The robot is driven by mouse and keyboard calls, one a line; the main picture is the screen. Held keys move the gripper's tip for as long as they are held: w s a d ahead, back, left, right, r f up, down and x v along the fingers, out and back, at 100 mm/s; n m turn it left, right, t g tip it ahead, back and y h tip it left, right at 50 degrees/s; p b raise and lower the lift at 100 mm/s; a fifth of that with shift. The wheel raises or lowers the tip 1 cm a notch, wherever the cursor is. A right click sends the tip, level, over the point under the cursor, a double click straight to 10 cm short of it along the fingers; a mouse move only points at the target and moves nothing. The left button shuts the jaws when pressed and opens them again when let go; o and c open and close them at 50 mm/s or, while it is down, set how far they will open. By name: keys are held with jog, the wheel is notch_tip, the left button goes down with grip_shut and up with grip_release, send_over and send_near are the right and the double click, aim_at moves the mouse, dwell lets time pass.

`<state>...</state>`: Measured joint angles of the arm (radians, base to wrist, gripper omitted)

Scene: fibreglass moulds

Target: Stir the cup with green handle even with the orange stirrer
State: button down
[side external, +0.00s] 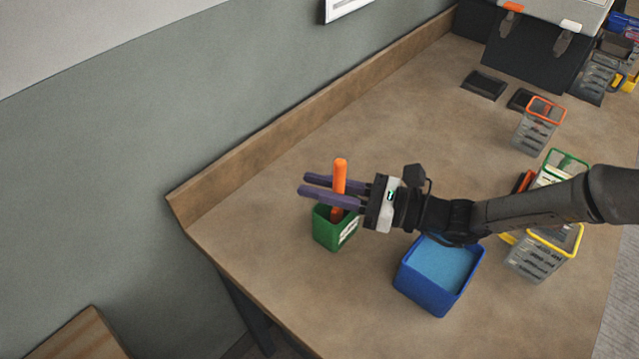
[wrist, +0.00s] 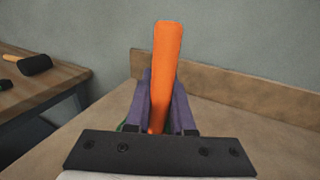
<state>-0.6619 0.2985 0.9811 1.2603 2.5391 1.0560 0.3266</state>
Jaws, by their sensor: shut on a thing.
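The orange stirrer (side external: 340,170) stands nearly upright in the side view, its lower part going down into a green box (side external: 330,236) with a white label. My gripper (side external: 307,184) is shut on the stirrer, its purple fingers on either side of it just above the box. In the wrist view the stirrer (wrist: 165,70) rises between the fingers. The stirrer's lower tip is hidden. A clear measuring cup with a green rim (side external: 568,160) stands at the right, partly hidden behind my arm; its handle is not clear.
A blue box (side external: 428,290) with light blue contents stands right of the green box, near my arm. Clear cups with an orange rim (side external: 536,130) and a yellow rim (side external: 541,260) stand at the right. A wooden backboard (side external: 310,118) runs along the wall. The bench's middle is clear.

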jog(key=shift+r, duration=0.1)
notch_tip(320, 180, up, 11)
dwell(1.4)
dwell(0.8)
dwell(0.5)
